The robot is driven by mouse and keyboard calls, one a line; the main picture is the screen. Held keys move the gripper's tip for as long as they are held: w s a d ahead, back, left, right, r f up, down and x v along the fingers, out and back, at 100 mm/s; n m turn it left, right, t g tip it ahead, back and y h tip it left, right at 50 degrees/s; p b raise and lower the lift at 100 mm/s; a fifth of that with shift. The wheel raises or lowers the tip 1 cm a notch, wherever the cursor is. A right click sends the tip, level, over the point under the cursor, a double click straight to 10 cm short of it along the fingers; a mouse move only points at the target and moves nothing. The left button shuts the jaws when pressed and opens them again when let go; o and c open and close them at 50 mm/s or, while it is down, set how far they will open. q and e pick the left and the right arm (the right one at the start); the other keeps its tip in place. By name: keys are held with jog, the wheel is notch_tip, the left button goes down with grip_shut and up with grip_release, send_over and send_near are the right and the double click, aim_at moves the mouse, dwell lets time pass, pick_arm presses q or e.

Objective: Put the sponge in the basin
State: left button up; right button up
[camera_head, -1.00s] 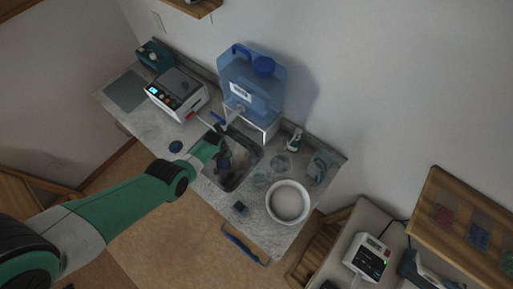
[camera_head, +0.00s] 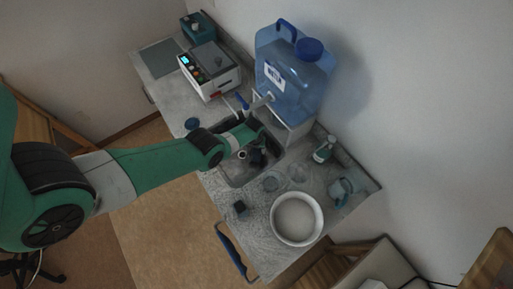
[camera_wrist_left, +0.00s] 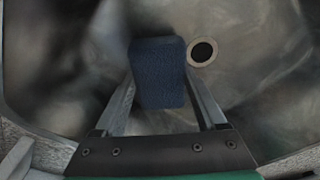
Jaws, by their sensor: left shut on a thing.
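My left gripper (camera_head: 258,156) reaches over the grey metal basin (camera_head: 236,179) set into the counter. In the left wrist view it is shut on a dark blue sponge (camera_wrist_left: 158,73), with one finger on each side of it. The basin's shiny inside (camera_wrist_left: 245,95) fills most of that view, and its round drain (camera_wrist_left: 202,51) shows just right of the sponge. I cannot tell whether the sponge touches the basin floor. In the head view the sponge is hard to make out against the dark gripper. My right gripper is not in view.
A blue water jug (camera_head: 290,78) on a white stand is behind the basin. A white round bowl (camera_head: 297,219), a spray bottle (camera_head: 325,148) and a small dark block (camera_head: 240,208) are on the counter. A white device (camera_head: 209,70) stands to the left.

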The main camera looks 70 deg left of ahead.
aim_at(254, 153)
pick_arm(q)
jog(key=shift+s+f, duration=0.15)
jog(key=shift+f, duration=0.4)
jog(key=shift+r, duration=0.2)
jog(key=shift+f, duration=0.3)
jog(key=o, duration=1.2)
jog(key=shift+r, duration=0.1)
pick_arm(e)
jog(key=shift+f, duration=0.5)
pick_arm(q)
jog(key=shift+r, duration=0.15)
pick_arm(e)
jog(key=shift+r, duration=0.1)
pick_arm(q)
jog(key=r+p, duration=0.4)
jog(key=d+r+p, duration=0.1)
jog(key=r+p, duration=0.3)
jog(key=p, duration=0.1)
jog(key=r+p, duration=0.4)
jog(key=shift+s+d, duration=0.15)
jog(key=shift+s, duration=0.15)
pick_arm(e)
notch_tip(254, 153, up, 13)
